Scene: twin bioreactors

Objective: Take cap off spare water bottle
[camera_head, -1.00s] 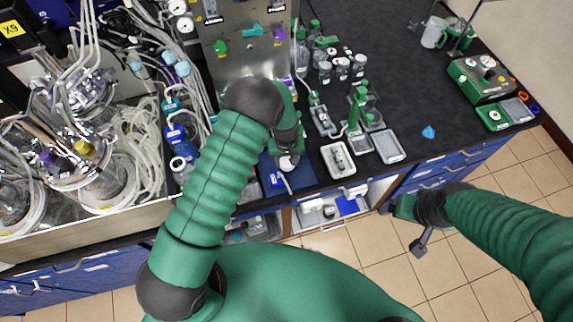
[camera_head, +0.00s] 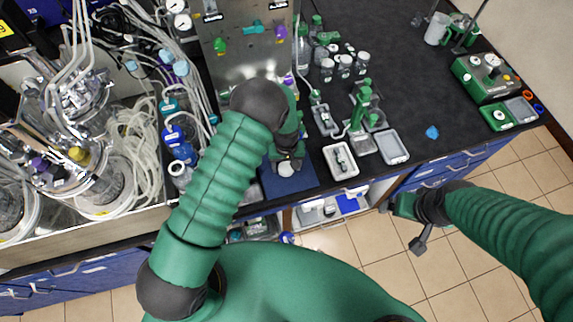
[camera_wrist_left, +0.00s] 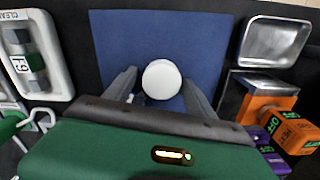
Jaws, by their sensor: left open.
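A round white top (camera_wrist_left: 161,80), which looks like the bottle's cap seen from above, is on the blue mat (camera_wrist_left: 112,40) in the left wrist view. The body beneath it is hidden. In the head view the white top (camera_head: 286,169) shows on the blue mat (camera_head: 300,185) at the bench's front edge. My left gripper (camera_wrist_left: 160,88) is open, with one finger on each side of the white top and gaps between. In the head view my left gripper (camera_head: 287,160) is over the mat. My right gripper (camera_head: 418,240) hangs over the floor, away from the bench; its jaws are unclear.
A white tray (camera_head: 340,171) and a grey tray (camera_head: 391,147) lie right of the mat. In the wrist view an orange block (camera_wrist_left: 262,100) and a metal tray (camera_wrist_left: 275,40) are close on the right. A blue and white round thing (camera_head: 287,238) shows by the open shelf.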

